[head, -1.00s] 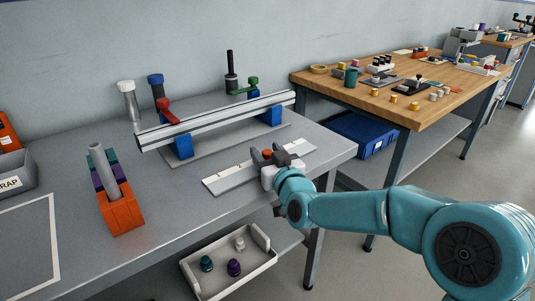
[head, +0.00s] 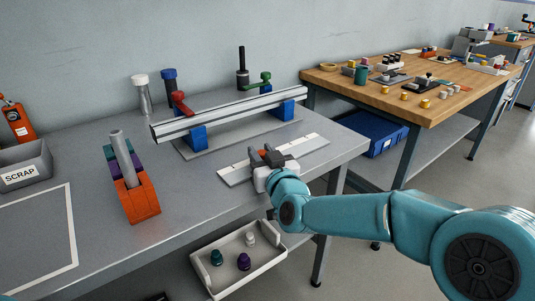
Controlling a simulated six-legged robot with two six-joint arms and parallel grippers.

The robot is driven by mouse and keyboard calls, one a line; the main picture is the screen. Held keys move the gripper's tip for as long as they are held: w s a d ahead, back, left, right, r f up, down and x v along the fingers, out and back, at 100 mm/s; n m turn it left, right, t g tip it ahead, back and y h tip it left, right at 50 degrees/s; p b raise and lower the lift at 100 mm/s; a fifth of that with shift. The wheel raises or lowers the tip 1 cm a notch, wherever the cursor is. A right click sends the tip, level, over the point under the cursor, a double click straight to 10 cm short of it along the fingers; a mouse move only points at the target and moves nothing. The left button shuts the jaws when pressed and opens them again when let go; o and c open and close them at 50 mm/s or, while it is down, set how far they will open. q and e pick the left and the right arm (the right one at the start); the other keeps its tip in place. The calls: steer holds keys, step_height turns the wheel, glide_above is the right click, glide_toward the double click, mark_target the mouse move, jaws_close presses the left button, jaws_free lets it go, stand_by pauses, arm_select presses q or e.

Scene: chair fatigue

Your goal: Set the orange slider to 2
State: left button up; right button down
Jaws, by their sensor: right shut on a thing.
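The slider's pale grey scale strip (head: 234,177) lies on the grey bench near its right front edge. It has small marks, and I cannot read any numbers. My left gripper is out of view.
A silver rail on blue supports (head: 230,117), with red (head: 181,102) and green (head: 262,83) levers, stands behind the strip. An orange block (head: 141,202) with a grey rod stands left. A white tray (head: 268,268) sits below the front edge.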

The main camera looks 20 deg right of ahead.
stand_by(0.3)
steer(key=c, duration=0.9)
jaws_free()
steer(key=s+d+p, duration=0.1)
steer(key=s, duration=1.5)
steer(key=shift+s+d, duration=0.15)
steer(key=shift+d, duration=0.05)
